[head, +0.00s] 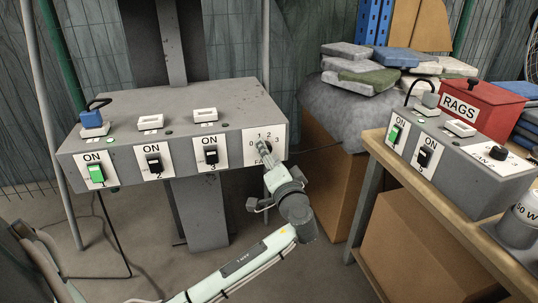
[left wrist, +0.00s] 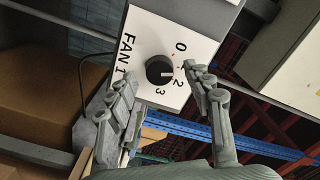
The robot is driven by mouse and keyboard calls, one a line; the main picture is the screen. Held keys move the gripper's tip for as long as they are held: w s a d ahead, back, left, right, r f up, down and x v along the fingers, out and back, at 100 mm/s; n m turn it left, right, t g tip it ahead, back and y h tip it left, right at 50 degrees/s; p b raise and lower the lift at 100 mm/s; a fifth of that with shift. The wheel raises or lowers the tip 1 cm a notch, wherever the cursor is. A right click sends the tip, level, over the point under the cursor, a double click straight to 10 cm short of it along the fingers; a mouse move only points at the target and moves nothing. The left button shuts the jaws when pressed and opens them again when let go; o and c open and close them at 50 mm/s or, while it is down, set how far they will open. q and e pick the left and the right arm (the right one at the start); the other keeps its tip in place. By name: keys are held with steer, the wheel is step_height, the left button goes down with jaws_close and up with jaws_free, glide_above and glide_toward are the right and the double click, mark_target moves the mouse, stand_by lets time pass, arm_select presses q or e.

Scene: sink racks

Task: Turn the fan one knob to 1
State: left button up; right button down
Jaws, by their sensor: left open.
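The fan one knob (head: 266,147) is a round black knob on a white label at the right end of the grey control box's front. It also shows in the left wrist view (left wrist: 158,70), with "FAN 1" and the numbers 0, 2 and 3 around it. The 1 is hidden there, seemingly behind a finger. A small pale mark on the knob faces right in that view; I cannot tell exactly which number it meets. My left gripper (head: 270,178) is open in front of the knob, its fingers (left wrist: 162,76) on either side of it. Contact is unclear. My right gripper is out of view.
The grey box (head: 215,115) also carries a green switch (head: 96,173) and two black switches (head: 154,163). At right, a wooden table (head: 375,150) bears a second grey control box (head: 450,160) with its own knob (head: 498,153), and a red RAGS box (head: 483,107).

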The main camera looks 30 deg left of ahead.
arm_select(q)
steer(key=v, duration=1.2)
steer(key=shift+f, duration=0.1)
